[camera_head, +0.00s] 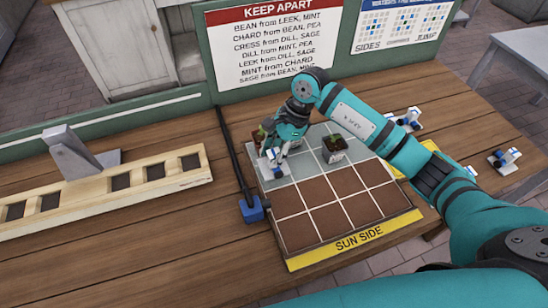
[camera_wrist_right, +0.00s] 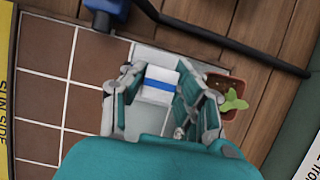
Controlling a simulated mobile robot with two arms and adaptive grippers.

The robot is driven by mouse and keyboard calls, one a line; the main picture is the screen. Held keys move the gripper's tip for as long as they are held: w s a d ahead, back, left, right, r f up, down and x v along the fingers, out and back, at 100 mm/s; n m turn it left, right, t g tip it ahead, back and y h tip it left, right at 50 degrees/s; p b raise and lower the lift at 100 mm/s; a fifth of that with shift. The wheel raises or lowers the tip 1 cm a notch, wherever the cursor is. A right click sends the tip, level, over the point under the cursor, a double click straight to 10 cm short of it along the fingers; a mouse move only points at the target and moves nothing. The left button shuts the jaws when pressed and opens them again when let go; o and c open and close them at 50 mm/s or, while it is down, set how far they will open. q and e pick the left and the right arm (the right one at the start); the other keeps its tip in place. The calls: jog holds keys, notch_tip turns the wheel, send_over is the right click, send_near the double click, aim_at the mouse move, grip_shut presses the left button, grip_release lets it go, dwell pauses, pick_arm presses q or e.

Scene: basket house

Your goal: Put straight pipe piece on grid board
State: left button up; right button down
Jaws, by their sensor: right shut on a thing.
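The straight pipe piece (camera_wrist_right: 158,84), a white block with a blue band, sits between the fingers of my right gripper (camera_wrist_right: 160,98) in the wrist view. The gripper is shut on it. In the head view the white piece (camera_head: 270,165) shows just below my right gripper (camera_head: 280,150), over the far left corner of the grid board (camera_head: 305,195). The board has brown cells near the yellow "SUN SIDE" edge and pale grey cells at the far side. I cannot tell whether the piece touches the board. My left gripper is not in view.
A potted plant (camera_head: 334,150) stands on the grey cells; another (camera_head: 258,136) is close beside my right gripper. A black pipe with a blue end (camera_head: 252,210) runs along the board's left side. A wooden rack (camera_head: 110,190) lies left. Small white-and-blue pieces (camera_head: 505,158) lie right.

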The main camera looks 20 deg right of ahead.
aim_at(268, 174)
notch_tip(268, 174, down, 2)
jog(key=shift+s+f+p, duration=0.1)
jog(key=shift+p, duration=0.4)
jog(key=shift+f, duration=0.4)
jog(key=shift+f+b, duration=0.3)
jog(key=c, duration=1)
grip_release()
jog(key=shift+r, duration=0.1)
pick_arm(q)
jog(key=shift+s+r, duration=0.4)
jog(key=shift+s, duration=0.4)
